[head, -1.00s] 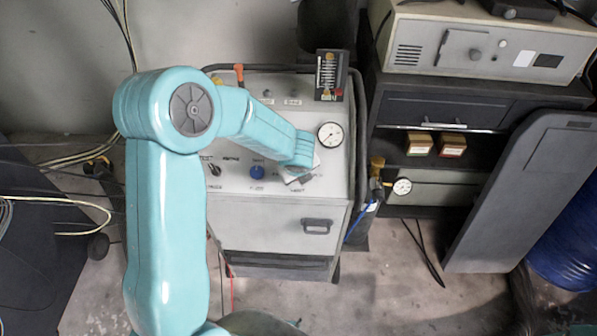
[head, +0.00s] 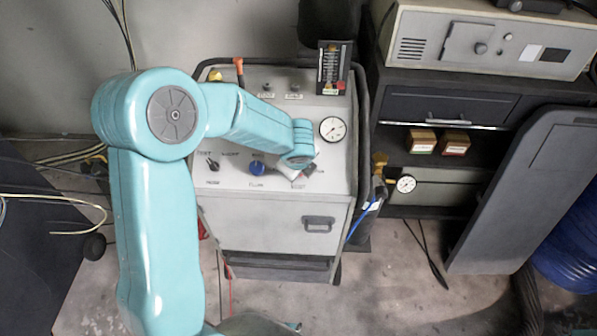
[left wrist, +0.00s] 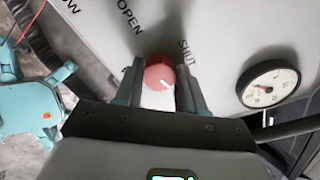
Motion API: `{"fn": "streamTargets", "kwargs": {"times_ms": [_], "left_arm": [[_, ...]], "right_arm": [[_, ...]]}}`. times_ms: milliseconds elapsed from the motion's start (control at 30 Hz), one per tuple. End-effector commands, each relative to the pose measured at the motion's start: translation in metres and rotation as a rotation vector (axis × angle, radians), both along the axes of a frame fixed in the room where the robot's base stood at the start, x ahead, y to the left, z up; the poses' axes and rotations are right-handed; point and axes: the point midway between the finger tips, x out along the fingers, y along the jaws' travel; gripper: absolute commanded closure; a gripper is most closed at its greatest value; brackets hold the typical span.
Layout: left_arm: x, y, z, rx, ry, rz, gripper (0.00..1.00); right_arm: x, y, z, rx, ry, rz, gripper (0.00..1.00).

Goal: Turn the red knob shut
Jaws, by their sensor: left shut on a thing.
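The red knob (left wrist: 159,72) sits on the light grey panel of the cart. In the left wrist view it lies between the two fingers of my left gripper (left wrist: 158,85), which is shut on it. The knob's white mark points to the lower right, and the words OPEN (left wrist: 130,18) and SHUT (left wrist: 187,52) are printed beyond it. In the head view my left gripper (head: 298,172) is at the lower right of the panel, and a bit of red shows beside it (head: 308,170). My right gripper is not seen.
A blue knob (head: 257,168) and a black switch (head: 213,164) sit left of the gripper on the panel. A round gauge (head: 332,129) is just above right. A grey drawer (head: 270,225) is below. A dark shelf (head: 440,110) stands to the right.

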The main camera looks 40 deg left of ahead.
Motion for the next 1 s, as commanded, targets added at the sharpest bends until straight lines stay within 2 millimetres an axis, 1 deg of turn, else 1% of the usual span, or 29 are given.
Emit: {"fn": "streamTargets", "kwargs": {"times_ms": [33, 1000], "left_arm": [[0.000, -0.001, -0.007, -0.022, -0.012, 0.039, 0.91], [-0.001, -0.002, -0.008, -0.395, -0.237, 0.838, 0.91]], "right_arm": [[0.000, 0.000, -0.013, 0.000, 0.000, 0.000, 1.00], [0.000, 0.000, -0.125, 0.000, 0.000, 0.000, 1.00]]}}
